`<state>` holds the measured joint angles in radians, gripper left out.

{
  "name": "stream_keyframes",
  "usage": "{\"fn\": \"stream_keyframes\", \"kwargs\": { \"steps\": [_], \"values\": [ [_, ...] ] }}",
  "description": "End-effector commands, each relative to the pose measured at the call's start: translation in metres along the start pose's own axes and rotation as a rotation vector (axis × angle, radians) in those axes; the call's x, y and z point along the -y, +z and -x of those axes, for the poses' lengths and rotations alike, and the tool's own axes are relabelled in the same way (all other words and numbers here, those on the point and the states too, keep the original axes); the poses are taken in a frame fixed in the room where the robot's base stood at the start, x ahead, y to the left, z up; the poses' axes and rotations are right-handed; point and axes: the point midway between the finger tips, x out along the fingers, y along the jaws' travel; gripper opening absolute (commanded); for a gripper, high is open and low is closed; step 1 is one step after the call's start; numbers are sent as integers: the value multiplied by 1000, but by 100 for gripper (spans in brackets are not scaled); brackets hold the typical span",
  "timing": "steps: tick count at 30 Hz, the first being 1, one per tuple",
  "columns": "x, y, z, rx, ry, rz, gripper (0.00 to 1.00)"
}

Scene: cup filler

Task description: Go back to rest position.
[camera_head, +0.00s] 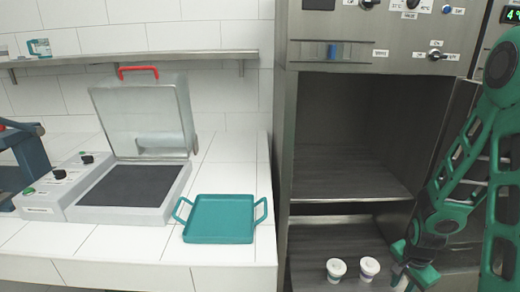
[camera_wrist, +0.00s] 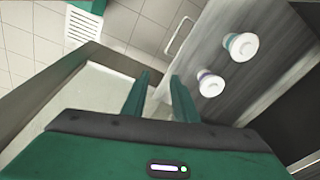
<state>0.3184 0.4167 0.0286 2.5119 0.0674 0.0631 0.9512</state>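My gripper (camera_head: 402,266) is low at the right of the head view, just right of two white cups. In the wrist view my gripper (camera_wrist: 160,82) shows two green fingers apart with nothing between them. The left cup (camera_head: 336,269) and the right cup (camera_head: 369,267) stand upright side by side on the metal floor of the machine's lower bay. In the wrist view the two cups (camera_wrist: 241,46) (camera_wrist: 210,84) are beyond the fingers and to the right, apart from them.
The steel machine (camera_head: 350,130) has an empty upper bay and knobs above. A teal tray (camera_head: 219,218) lies on the white counter (camera_head: 120,240). Left of it is a grill (camera_head: 130,190) with its lid (camera_head: 145,115) raised. A wall shelf (camera_head: 130,57) holds a cup (camera_head: 40,47).

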Motion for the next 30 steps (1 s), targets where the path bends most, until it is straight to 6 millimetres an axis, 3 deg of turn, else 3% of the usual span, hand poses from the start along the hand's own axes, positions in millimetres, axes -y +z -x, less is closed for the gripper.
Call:
{"fn": "stream_keyframes", "kwargs": {
  "steps": [1,6,14,24,30],
  "values": [
    [-3,-6,18,-12,3,33,26],
    [-23,-14,70,-17,41,156,26],
    [-62,-12,145,6,78,329,26],
    [-123,17,228,85,69,547,26],
    [-152,37,258,136,42,649,26]
  ]
}}
